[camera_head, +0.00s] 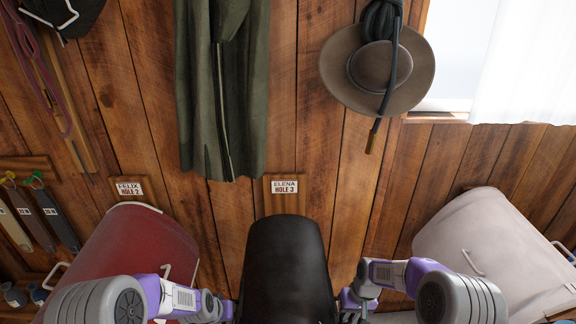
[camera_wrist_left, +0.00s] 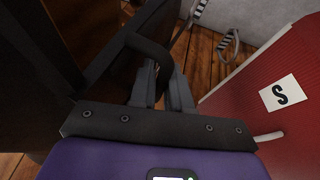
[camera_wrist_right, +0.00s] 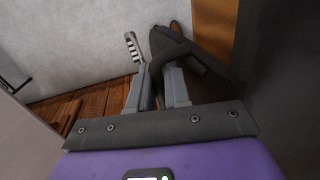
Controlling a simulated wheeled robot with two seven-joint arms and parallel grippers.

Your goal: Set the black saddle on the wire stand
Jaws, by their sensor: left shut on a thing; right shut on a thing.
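The black saddle (camera_head: 287,265) is at the bottom centre of the head view, between my two arms, in front of the plank wall. My left gripper (camera_head: 228,308) is at its left side and my right gripper (camera_head: 350,304) at its right side. In the left wrist view the left fingers (camera_wrist_left: 161,92) are shut on a dark loop beside the saddle's dark side (camera_wrist_left: 30,95). In the right wrist view the right fingers (camera_wrist_right: 157,88) are shut on a similar dark loop, with the dark side (camera_wrist_right: 285,90) at right. I cannot make out the wire stand.
A red padded piece (camera_head: 140,245) stands close at left and a pale grey one (camera_head: 495,250) at right, both with white handles. A green coat (camera_head: 220,90) and a brown hat (camera_head: 378,75) hang on the wall. The Elena sign (camera_head: 285,186) is above the saddle.

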